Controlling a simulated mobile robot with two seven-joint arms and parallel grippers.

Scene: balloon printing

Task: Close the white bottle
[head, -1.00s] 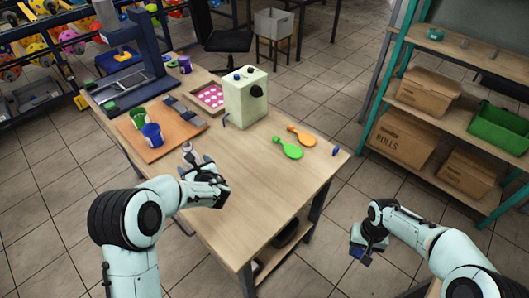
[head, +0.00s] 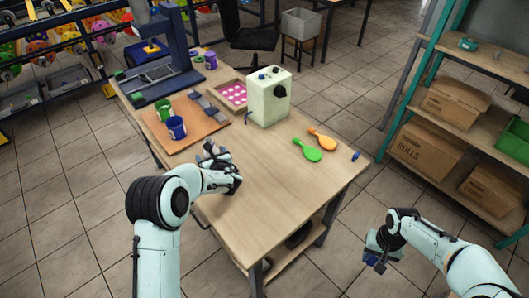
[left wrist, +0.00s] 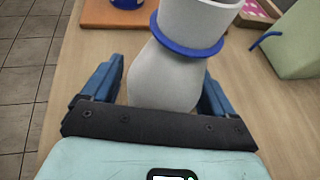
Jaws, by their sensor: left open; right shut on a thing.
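The white bottle (left wrist: 163,78) shows in the left wrist view, with a blue ring (left wrist: 186,46) around it and a wider white part (left wrist: 198,17) above the ring. It stands between the two blue fingers of my left gripper (left wrist: 165,88), which is open, with a visible gap beside the fingers. In the head view my left gripper (head: 213,153) is over the table's left edge and largely hides the bottle. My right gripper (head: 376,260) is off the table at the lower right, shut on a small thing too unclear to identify.
The wooden table (head: 265,200) has a clear front area. An orange board (head: 160,132) holds a green cup (head: 164,108) and a blue cup (head: 176,127). A pale green box (head: 268,98) stands behind, near green (head: 307,149) and orange (head: 321,139) paddles. Shelves stand right.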

